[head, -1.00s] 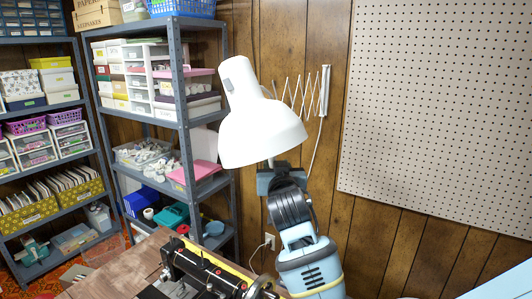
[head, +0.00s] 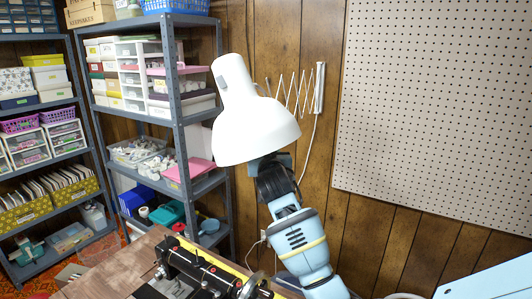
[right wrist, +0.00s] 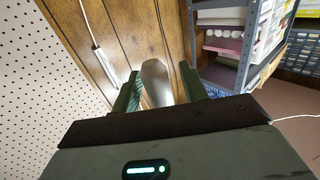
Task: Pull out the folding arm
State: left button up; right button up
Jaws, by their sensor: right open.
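The folding arm (head: 293,96) is a white zigzag of thin bars, folded near its wall bracket (head: 319,88) on the wood panelling. The white lamp shade (head: 255,132) hangs in front of it and hides its near end. My right gripper comes up from below; in the head view its fingers are hidden behind the shade's lower rim. In the right wrist view the right gripper (right wrist: 159,72) is open, with a pale rounded thing (right wrist: 157,85), probably part of the lamp, showing between its green fingers. I cannot tell if they touch. My left gripper is not in view.
A black sewing machine (head: 200,270) stands on the wooden table (head: 125,262) below. A metal shelf (head: 176,118) with boxes and drawers stands left of the lamp. A perforated board (head: 435,110) covers the wall at right. A white cord hangs below the bracket.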

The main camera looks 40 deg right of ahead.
grip_shut()
dwell(0.4)
